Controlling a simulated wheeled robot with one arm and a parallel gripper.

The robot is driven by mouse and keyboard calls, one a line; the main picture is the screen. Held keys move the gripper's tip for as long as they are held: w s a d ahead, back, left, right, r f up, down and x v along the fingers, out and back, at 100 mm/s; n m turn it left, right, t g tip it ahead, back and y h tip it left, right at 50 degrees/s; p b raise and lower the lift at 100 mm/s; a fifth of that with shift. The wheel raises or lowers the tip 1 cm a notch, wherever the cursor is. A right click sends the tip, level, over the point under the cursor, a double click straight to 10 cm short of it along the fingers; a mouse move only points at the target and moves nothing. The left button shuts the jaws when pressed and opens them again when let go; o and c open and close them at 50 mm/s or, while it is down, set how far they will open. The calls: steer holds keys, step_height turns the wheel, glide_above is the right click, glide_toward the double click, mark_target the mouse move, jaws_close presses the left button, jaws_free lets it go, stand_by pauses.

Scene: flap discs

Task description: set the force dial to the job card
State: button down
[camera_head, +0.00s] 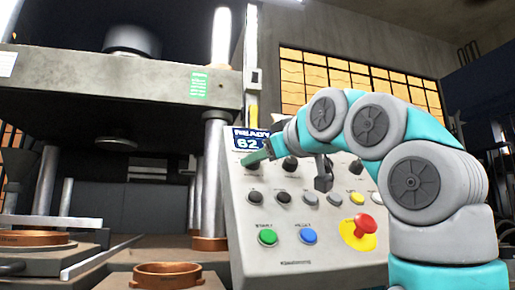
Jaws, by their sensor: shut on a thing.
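A grey sloped control panel (236,215) stands in the middle, with a small display (250,139) at its top left reading "READY" and 62.
The panel also bears dark knobs (290,163), a green button (268,237), a blue button (308,236) and a red emergency stop (366,223). The press, with steel columns (211,180), is at left. A copper ring (168,274) lies in front.

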steer(key=n+p, duration=0.1)
steer(key=n+g+y+p, duration=0.1)
steer(key=n, duration=0.1)
steer(key=shift+w+d+r+g+p, duration=0.1)
steer(key=shift+r+g+p, duration=0.2)
steer(key=shift+r+p, duration=0.1)
steer(key=shift+f+n+g+y+p, duration=0.2)
steer(key=shift+n+g+y+p, duration=0.45)
steer(key=shift+n, duration=0.65)
steer(key=shift+w+f+n+g+p, duration=0.1)
steer(key=shift+n+g+p, duration=0.2)
steer(key=shift+g, duration=0.05)
steer(key=shift+c, duration=2.3)
jaws_free()
steer(key=shift+d, duration=0.15)
steer(key=v, duration=0.7)
steer(key=shift+s+d+b, duration=0.25)
steer(key=shift+s+b, duration=0.05)
steer(key=shift+b, duration=0.05)
